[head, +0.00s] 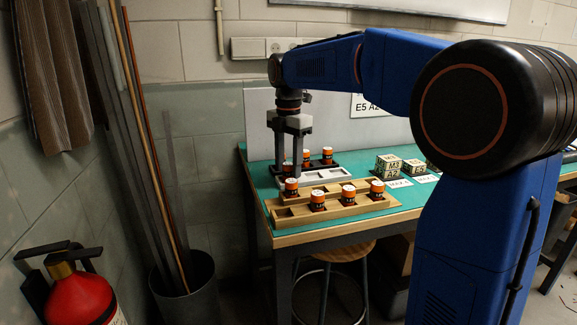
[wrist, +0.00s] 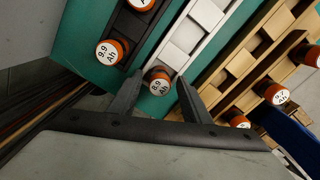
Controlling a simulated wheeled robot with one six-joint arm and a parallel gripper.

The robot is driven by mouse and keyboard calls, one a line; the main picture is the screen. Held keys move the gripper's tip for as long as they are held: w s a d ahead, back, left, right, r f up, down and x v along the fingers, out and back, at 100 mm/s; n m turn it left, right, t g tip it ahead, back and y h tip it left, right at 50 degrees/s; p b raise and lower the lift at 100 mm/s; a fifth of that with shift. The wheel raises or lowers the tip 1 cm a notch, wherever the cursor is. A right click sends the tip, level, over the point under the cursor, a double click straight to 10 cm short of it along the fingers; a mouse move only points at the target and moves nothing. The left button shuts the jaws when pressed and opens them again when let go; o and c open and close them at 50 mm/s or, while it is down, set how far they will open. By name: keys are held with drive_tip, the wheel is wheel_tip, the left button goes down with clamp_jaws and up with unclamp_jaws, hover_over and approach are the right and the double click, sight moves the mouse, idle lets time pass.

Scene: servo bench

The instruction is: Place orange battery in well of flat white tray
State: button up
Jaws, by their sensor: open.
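The flat white tray (head: 325,177) lies on the green bench mat, with a row of wells that also shows in the wrist view (wrist: 202,14). An orange battery with a white top marked "Ah" (wrist: 158,81) stands at the tray's left end in the head view, apparently in the end well. How deep it sits is hidden. My gripper (wrist: 158,90) is open, with one finger on each side of this battery. In the head view my gripper (head: 289,170) points down over that end of the tray and partly hides the battery.
A dark tray (wrist: 128,27) with orange batteries (wrist: 110,52) lies behind the white tray. Wooden trays (head: 335,207) with several orange batteries (head: 348,195) lie in front. Marked cubes (head: 388,166) and cards stand to the right. The bench's left edge is close.

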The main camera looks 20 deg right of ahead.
sight(288, 164)
wheel_tip(288, 164, up, 12)
idle(0.5)
drive_tip(key=shift+a+f, duration=0.1)
drive_tip(key=shift+f, duration=0.05)
